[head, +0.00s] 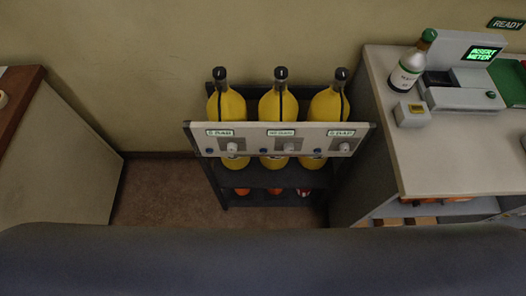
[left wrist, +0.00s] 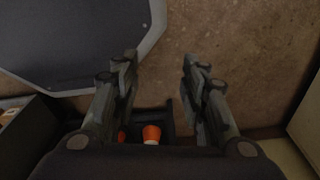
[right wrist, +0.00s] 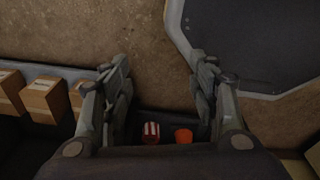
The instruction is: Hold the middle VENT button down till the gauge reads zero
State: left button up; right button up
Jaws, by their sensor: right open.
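A rack holds three yellow cylinders with dark tops; the middle cylinder (head: 278,105) stands behind a pale panel (head: 250,128). The panel has three sections, each with a small green-lit display, a white knob and a small round blue button. The middle display (head: 281,132) is too small to read surely. The middle white knob (head: 289,147) and middle blue button (head: 263,150) sit below it; I cannot read which is marked VENT. My left gripper (left wrist: 158,65) and right gripper (right wrist: 161,68) are open and empty, pointing at the floor. Neither shows in the head view.
A counter (head: 385,150) at right bears a bottle (head: 407,70), a small pale box (head: 412,113) and a machine with a green-lit screen (head: 483,53). Another counter (head: 60,160) stands at left. Brown floor (head: 165,190) is clear between it and the rack.

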jog(key=s, duration=0.1)
jog(key=s+a, duration=0.1)
jog(key=s, duration=0.1)
jog(key=shift+s+f, duration=0.1)
jog(key=c, duration=0.5)
jog(key=shift+a+g, duration=0.3)
jog(key=c, duration=0.5)
jog(key=shift+a, duration=0.2)
grip_shut()
pick_arm(q)
jog(key=shift+s+a, duration=0.2)
jog(key=shift+s, duration=0.3)
jog(key=shift+s+a, duration=0.15)
jog(key=shift+s, duration=0.3)
pick_arm(e)
jog(key=shift+w+d, duration=0.6)
jog(key=shift+w, duration=0.15)
pick_arm(q)
jog(key=shift+w, duration=0.2)
pick_arm(e)
jog(key=shift+w, duration=0.2)
